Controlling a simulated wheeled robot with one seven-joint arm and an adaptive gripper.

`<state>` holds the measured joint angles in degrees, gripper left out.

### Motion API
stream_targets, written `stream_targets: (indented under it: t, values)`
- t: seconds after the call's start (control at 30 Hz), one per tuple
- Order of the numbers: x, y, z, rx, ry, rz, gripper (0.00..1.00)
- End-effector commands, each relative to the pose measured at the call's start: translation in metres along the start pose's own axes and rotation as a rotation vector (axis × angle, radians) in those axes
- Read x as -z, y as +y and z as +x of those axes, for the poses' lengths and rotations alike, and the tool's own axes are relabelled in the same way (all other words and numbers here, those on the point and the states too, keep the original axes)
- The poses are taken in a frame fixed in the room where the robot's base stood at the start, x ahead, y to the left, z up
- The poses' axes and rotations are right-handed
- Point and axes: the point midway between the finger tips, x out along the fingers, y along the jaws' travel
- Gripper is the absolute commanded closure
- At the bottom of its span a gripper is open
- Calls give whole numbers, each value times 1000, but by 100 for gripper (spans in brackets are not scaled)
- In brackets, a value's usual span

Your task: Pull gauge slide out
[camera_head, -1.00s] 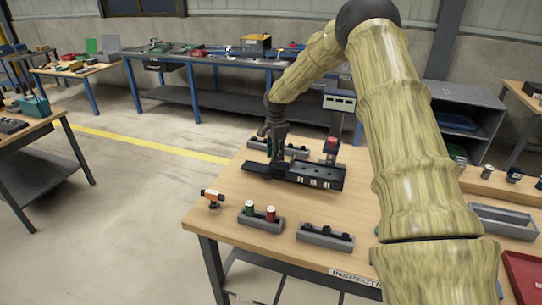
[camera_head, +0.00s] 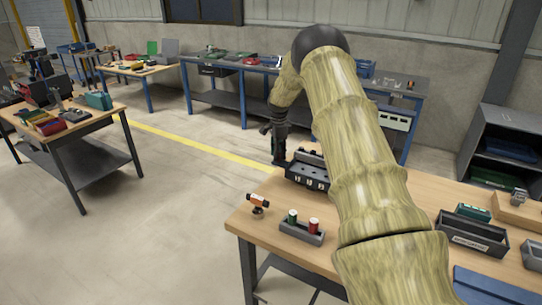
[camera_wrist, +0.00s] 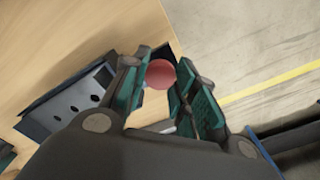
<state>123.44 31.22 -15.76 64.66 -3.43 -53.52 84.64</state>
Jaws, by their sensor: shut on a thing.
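The black gauge fixture (camera_head: 306,172) stands on the wooden table, with small white labels along its front. My gripper (camera_head: 279,158) is at its left end. In the wrist view, my gripper (camera_wrist: 160,80) is shut around a red round knob (camera_wrist: 160,73), which shows between the teal fingers. The grey fixture body with dark holes (camera_wrist: 82,103) lies left of the fingers. The knob appears to belong to the gauge slide, but their join is hidden. How far the slide stands out cannot be told. My arm hides the fixture's right side in the head view.
An orange-and-white part (camera_head: 258,203) and a grey holder (camera_head: 302,233) with a green and a red cylinder are near the table's front left. A grey bin (camera_head: 471,237) is at the right. Open floor (camera_head: 185,190) lies left of the table.

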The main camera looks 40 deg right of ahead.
Motion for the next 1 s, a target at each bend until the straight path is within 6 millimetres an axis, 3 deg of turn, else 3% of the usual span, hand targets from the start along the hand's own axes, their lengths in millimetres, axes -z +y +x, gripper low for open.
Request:
stream_targets:
  t: [0.43, 0.47, 0.57, 1.0]
  values:
    - [2, -3, -1, 4, -1, 5, 100]
    - [2, -3, -1, 4, -1, 5, 68]
    - [1, -3, -1, 4, -1, 5, 50]
    - [4, -1, -7, 1, 0, 6, 49]
